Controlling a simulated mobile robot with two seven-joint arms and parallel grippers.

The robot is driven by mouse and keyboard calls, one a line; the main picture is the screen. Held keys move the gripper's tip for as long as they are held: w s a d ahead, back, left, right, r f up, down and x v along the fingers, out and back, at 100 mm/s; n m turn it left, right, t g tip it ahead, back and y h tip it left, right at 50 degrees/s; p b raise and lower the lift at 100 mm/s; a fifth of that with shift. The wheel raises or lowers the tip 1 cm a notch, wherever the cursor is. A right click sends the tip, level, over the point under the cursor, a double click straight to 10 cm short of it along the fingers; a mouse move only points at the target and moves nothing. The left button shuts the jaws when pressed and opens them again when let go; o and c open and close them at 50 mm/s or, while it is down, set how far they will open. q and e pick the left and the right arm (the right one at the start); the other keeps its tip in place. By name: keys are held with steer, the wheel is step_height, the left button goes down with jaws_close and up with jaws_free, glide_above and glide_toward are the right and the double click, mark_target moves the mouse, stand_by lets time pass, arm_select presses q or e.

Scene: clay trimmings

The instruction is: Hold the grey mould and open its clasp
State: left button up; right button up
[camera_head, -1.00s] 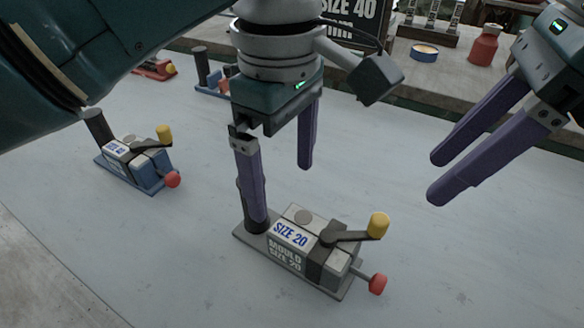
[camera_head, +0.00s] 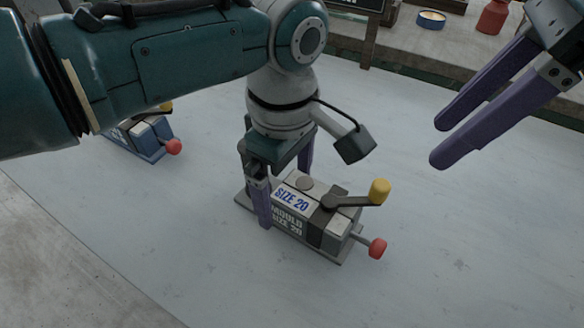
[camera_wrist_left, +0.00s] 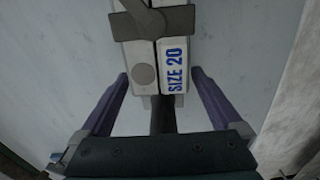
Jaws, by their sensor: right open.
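The grey mould (camera_head: 293,200), marked SIZE 20, lies flat on the table and also shows in the left wrist view (camera_wrist_left: 175,65). Its clasp is a dark lever (camera_head: 350,201) with a yellow knob (camera_head: 379,191), lying across the top and reaching right. A red knob (camera_head: 377,248) sticks out of its right end. My left gripper (camera_head: 285,197) is open and low over the mould's left end, one finger on each side. The left wrist view shows gaps between fingers and mould, and the dark post (camera_wrist_left: 163,115) between them. My right gripper (camera_head: 439,142) is open and empty, above and right of the mould.
A blue mould (camera_head: 150,140) with a red knob stands at the left, partly hidden by my left arm. A ledge at the back holds a blue-rimmed tin (camera_head: 431,20) and a red bottle (camera_head: 493,17). The table right and front of the grey mould is clear.

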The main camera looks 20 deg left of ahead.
arm_select(q)
jaws_close()
stand_by(0.6)
arm_select(e)
steer(key=shift+o, duration=0.6)
